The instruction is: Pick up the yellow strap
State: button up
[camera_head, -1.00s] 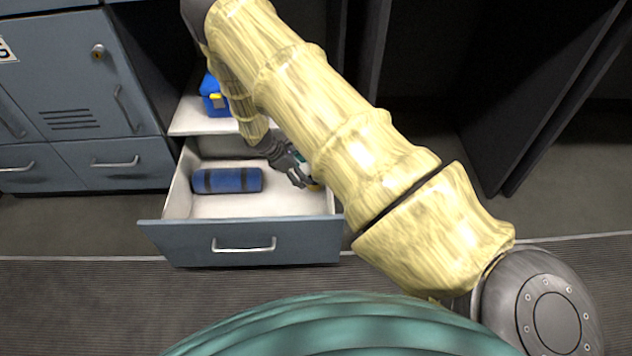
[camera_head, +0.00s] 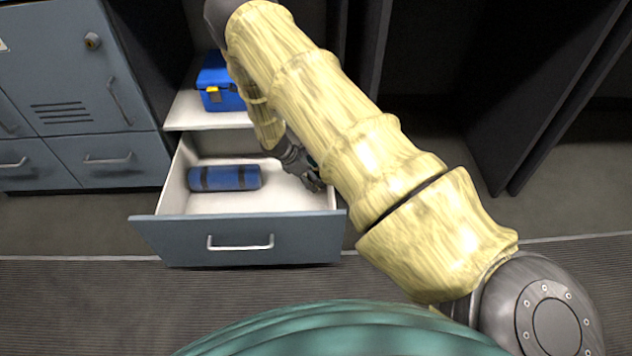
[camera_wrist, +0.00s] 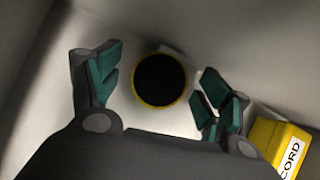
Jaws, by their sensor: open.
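In the wrist view a round thing with a black top and a thin yellow rim (camera_wrist: 160,80) lies on the white drawer floor, between the fingers of my gripper (camera_wrist: 162,76). It may be the yellow strap, but I cannot tell for sure. A yellow box marked "CORD" (camera_wrist: 281,141) is at the lower right, outside the right finger. My gripper is open with its teal finger pads apart, and neither finger visibly touches the round thing. In the head view my gripper (camera_head: 312,180) is inside the right part of the open drawer, and my arm hides what lies there.
The open drawer (camera_head: 240,240) has white walls and a grey-blue front. A blue roll with dark bands (camera_head: 224,178) lies in its left part. A blue toolbox (camera_head: 219,86) sits on the white shelf (camera_head: 195,116) behind. Grey lockers (camera_head: 80,90) stand on the left.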

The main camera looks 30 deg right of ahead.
jog(key=shift+c, duration=0.2)
jog(key=c, duration=1.1)
